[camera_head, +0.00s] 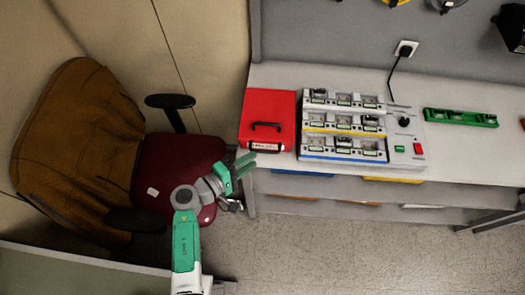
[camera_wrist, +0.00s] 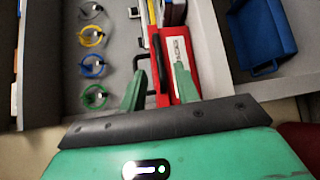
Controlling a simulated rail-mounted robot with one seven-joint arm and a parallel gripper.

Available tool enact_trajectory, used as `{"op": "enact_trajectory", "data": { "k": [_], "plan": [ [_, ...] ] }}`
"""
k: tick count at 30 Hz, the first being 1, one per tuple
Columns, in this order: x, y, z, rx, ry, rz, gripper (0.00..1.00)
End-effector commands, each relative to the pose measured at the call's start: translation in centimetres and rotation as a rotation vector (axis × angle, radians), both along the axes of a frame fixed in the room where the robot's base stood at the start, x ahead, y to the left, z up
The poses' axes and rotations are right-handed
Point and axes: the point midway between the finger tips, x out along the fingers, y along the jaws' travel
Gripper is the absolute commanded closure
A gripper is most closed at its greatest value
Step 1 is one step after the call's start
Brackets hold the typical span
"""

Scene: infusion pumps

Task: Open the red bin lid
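The red bin (camera_head: 268,106) stands at the left end of the workbench, with its lid down. A black handle (camera_head: 266,125) is on its lid, and a white label is on the front face. My gripper (camera_head: 245,164) is just off the bin's front left, over the bench edge. In the wrist view my gripper (camera_wrist: 160,76) has its two green fingers apart with nothing held. The black handle (camera_wrist: 157,62) shows between the fingers in that view, beyond the tips; I cannot tell the exact distance. The red bin (camera_wrist: 188,84) lies partly behind the right finger.
A pump rack (camera_head: 345,126) stands right of the bin, close beside it. A green rail (camera_head: 460,118) lies farther right on the workbench (camera_head: 465,155). An office chair (camera_head: 75,140) is at the left, near my arm. A blue bin (camera_wrist: 262,36) shows in the wrist view.

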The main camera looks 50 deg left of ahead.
Motion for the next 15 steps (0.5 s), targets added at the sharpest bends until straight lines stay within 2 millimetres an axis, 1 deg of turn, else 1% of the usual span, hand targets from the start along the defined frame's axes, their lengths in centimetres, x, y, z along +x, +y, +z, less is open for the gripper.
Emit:
{"op": "enact_trajectory", "data": {
  "k": [1,3,6,9,12,15],
  "plan": [
    [1.0,-0.1,-0.1,0.001,-0.001,-0.003,0.68],
    [2.5,-0.2,-0.3,0.002,-0.001,-0.003,0.68],
    [4.3,-0.4,-0.6,0.002,0.001,-0.004,0.68],
    [5.7,-0.5,-0.8,0.004,0.0,-0.003,0.68],
    [6.5,-0.6,-0.9,0.003,0.0,-0.003,0.68],
    [6.8,-0.6,-0.9,0.004,0.0,-0.003,0.68]
  ]
}}
